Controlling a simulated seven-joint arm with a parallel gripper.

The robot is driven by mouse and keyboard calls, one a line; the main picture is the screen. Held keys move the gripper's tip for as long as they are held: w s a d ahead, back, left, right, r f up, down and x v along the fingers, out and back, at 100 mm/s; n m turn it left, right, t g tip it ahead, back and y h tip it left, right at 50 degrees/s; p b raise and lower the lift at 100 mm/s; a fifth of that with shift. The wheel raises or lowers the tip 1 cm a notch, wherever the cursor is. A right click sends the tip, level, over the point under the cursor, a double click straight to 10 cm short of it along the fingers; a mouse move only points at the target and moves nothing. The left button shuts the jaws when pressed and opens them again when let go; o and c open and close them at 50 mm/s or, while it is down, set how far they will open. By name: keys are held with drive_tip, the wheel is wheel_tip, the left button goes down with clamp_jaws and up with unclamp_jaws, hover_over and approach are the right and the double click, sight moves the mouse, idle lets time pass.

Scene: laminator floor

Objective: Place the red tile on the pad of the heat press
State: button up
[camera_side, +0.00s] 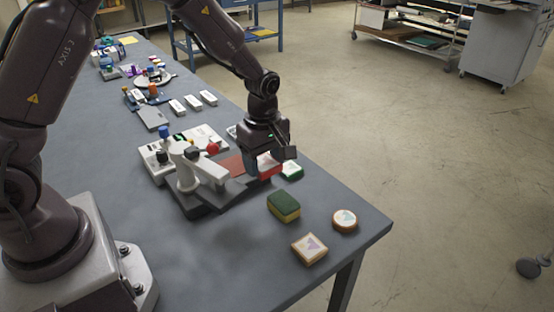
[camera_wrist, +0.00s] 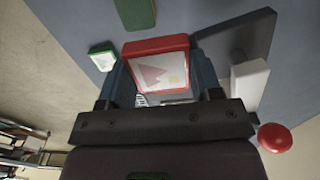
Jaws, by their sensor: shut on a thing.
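The red tile (camera_side: 268,169) is held between the fingers of my gripper (camera_side: 270,158). In the wrist view the red tile (camera_wrist: 157,62) has a white face with a red and yellow print, and the gripper's (camera_wrist: 162,75) fingers close on its two sides. The heat press (camera_side: 186,172) has a pale arm and a dark base. A flat brownish-red surface that looks like its pad (camera_side: 232,165) lies just left of the tile in the side view. The tile's height above the table is hard to tell. In the wrist view the press's dark plate (camera_wrist: 247,38) is at right.
A green-edged tile (camera_side: 292,172) lies just right of the gripper. A sponge (camera_side: 284,206), a square tile (camera_side: 309,249) and a round one (camera_side: 345,220) lie nearer the table corner. The press's red knob (camera_side: 212,149) stands close left of my gripper. White blocks (camera_side: 192,103) lie farther back.

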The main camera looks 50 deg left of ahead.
drive_tip(key=n, duration=0.1)
hover_over(233, 166)
drive_tip(key=r, duration=0.1)
drive_tip(key=shift+m, duration=0.6)
wheel_tip(233, 166, down, 10)
drive_tip(key=shift+r, duration=0.15)
drive_tip(key=o, duration=1)
drive_tip(key=shift+c, duration=0.2)
